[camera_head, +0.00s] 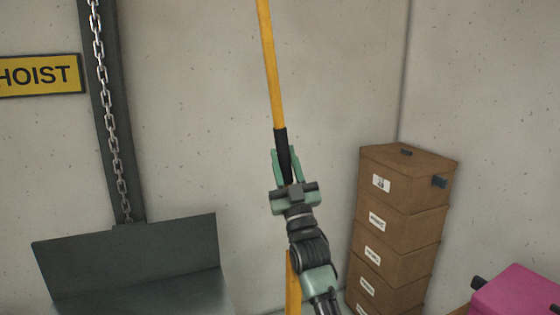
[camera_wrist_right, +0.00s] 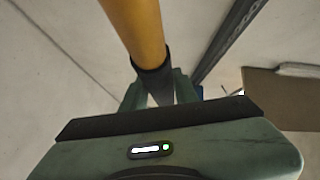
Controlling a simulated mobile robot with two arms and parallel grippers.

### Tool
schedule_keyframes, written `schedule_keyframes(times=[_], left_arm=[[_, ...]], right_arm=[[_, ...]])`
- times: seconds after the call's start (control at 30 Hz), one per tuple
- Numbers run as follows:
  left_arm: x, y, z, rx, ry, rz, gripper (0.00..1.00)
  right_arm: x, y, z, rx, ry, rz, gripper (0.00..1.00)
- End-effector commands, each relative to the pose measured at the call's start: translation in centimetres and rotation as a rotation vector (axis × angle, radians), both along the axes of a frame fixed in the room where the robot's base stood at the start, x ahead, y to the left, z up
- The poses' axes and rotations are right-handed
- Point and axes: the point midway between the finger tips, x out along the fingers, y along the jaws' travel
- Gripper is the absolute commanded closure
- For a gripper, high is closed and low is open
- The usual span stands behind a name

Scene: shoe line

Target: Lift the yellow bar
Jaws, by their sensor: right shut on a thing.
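The yellow bar (camera_head: 270,65) stands nearly upright in the head view and runs out of the top of the picture. It has a black grip section (camera_head: 281,142). My right gripper (camera_head: 287,160) is shut on the bar at this black section. Yellow also shows below the gripper, partly hidden behind my right arm. In the right wrist view the yellow bar (camera_wrist_right: 136,28) runs up from the black section between the fingers (camera_wrist_right: 160,92). The bar's upper end is out of view. My left gripper is not in view.
A stack of brown boxes (camera_head: 400,215) stands in the right corner. A pink case (camera_head: 520,292) is at the lower right. On the left are a dark metal bin (camera_head: 130,260), a hanging chain (camera_head: 107,110) on a dark post, and a yellow HOIST sign (camera_head: 40,76).

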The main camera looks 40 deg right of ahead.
Motion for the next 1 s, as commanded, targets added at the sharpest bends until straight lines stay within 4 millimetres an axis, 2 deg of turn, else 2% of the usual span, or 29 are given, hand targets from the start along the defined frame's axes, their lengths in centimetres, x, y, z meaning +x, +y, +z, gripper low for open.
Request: schedule_keyframes(times=[0.2, 0.23, 0.3, 0.67, 1.0], left_arm=[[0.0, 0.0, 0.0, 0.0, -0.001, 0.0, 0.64], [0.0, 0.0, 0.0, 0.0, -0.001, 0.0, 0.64], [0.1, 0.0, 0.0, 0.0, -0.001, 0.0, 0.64], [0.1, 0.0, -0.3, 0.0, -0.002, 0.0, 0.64], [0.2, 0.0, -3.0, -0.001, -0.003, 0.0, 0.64]], right_arm=[[0.1, 0.0, -0.2, 0.001, 0.004, -0.001, 1.0], [0.1, 0.0, -0.2, 0.001, 0.004, -0.001, 0.63], [0.1, 0.0, -0.2, 0.001, 0.004, -0.001, 0.5], [-0.2, 0.1, -0.6, 0.0, 0.003, 0.0, 0.5], [-3.7, 1.3, -4.8, 0.001, 0.005, -0.001, 0.5]])
